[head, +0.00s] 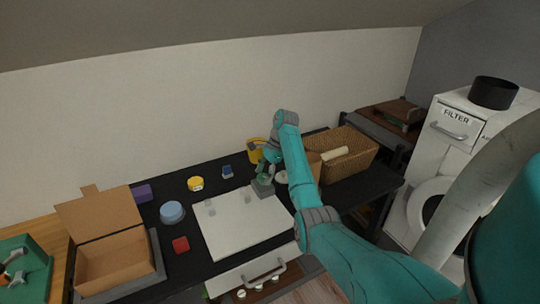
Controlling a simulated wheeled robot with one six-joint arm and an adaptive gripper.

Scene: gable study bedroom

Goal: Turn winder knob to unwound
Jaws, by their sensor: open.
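I cannot make out for certain which part is the winder knob. A yellow object (256,147) stands at the back of the black desk, partly hidden behind my arm. A smaller round yellow object (195,184) with a pale front sits further left. My gripper (264,188) is open and points down over the back right part of the white panel (232,235). It is in front of the larger yellow object; whether it touches anything is too small to tell. Grey-green shapes at its fingertips are hard to separate from the fingers.
A wicker basket (353,162) stands right of my arm. A white cabinet (447,151) labelled FILTER stands at right.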

